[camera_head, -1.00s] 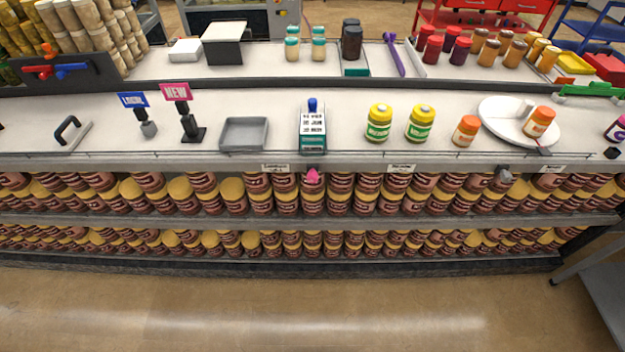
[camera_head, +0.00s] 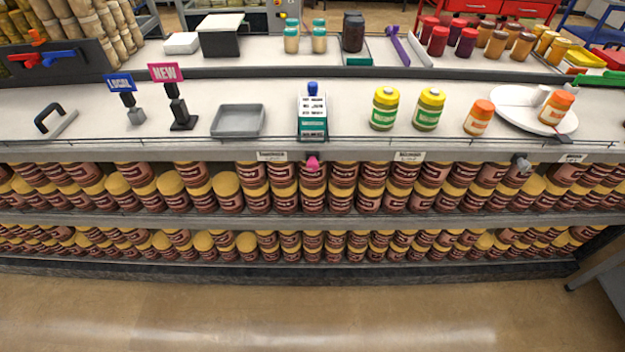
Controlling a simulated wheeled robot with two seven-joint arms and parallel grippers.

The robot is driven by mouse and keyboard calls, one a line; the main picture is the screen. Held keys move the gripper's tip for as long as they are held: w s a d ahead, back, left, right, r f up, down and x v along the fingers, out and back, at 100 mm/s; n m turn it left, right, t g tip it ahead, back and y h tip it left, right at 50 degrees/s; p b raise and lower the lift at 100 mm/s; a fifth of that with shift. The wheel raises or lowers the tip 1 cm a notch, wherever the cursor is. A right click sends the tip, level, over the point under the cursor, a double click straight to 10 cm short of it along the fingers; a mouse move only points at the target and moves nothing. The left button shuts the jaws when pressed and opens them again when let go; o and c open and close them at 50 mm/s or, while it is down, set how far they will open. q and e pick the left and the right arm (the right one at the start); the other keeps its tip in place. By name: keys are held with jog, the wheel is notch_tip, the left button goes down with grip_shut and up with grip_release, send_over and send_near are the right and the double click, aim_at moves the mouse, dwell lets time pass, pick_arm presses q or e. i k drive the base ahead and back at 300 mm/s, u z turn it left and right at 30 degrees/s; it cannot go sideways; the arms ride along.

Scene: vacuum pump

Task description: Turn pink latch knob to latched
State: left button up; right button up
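The pink latch knob (camera_head: 313,163) sits on the front edge of the shelf counter, just below the middle of the counter top. It is small, and its exact turn is hard to make out. Neither of my grippers shows in the head view.
Above the knob stands a small green and white box with a blue top (camera_head: 312,112). A grey tray (camera_head: 238,120) lies to its left, and yellow-lidded jars (camera_head: 384,108) stand to its right. A grey knob (camera_head: 520,162) is farther right on the edge. The floor (camera_head: 300,305) in front is clear.

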aim_at(311, 163)
jog(key=u, duration=1.75)
jog(key=k, duration=1)
jog(key=z, duration=1.7)
jog(key=i, duration=0.5)
jog(key=u, duration=0.05)
